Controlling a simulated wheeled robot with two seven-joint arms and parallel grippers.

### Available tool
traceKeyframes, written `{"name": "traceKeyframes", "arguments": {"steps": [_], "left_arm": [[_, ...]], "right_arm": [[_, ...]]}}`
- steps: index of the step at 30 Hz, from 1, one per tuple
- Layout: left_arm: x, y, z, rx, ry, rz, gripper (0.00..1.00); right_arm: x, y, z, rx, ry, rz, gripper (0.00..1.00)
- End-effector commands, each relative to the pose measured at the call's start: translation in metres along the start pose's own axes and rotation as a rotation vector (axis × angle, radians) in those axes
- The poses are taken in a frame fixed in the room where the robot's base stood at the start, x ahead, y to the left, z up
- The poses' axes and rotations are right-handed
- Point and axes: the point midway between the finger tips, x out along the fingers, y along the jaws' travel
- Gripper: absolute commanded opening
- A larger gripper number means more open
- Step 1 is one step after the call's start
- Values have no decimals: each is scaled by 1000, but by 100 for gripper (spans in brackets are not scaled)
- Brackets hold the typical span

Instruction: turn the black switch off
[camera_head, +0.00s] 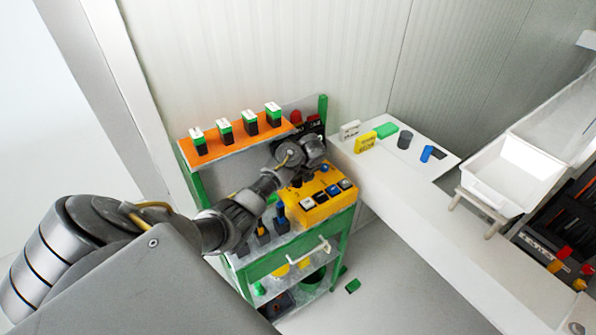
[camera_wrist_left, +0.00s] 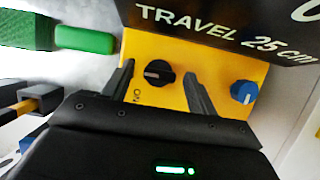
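The black switch (camera_wrist_left: 159,73) is a round knob with a pale mark, on a yellow panel (camera_wrist_left: 150,47) in the left wrist view. An "ON" label (camera_wrist_left: 136,96) is printed to its lower left. The yellow control box (camera_head: 313,213) stands on a green cart in the head view. My left gripper (camera_wrist_left: 158,69) is open, with one finger on each side of the switch and a gap to both. In the head view my left gripper (camera_head: 309,160) is over the back of the box and hides part of it. My right gripper is not in view.
A blue knob (camera_wrist_left: 243,92) sits right of the fingers. A black sign reading "TRAVEL 25 cm" (camera_wrist_left: 215,28) is close above the switch. An orange shelf (camera_head: 232,137) with several black-green blocks stands behind. A white table (camera_head: 430,170) is at right.

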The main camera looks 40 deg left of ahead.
Motion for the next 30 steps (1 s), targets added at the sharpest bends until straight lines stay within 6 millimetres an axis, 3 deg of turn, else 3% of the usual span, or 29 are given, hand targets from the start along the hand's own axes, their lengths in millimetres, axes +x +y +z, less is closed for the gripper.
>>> {"name": "traceKeyframes", "arguments": {"steps": [9,16,23,30], "left_arm": [[-7,-1,-1,-1,1,-3,58],[-52,-2,-1,-2,1,-8,58],[-70,-1,-59,2,2,-3,58],[-93,0,-95,3,0,2,58]], "right_arm": [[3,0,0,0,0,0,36],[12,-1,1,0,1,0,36],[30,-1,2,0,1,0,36],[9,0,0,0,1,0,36]]}}
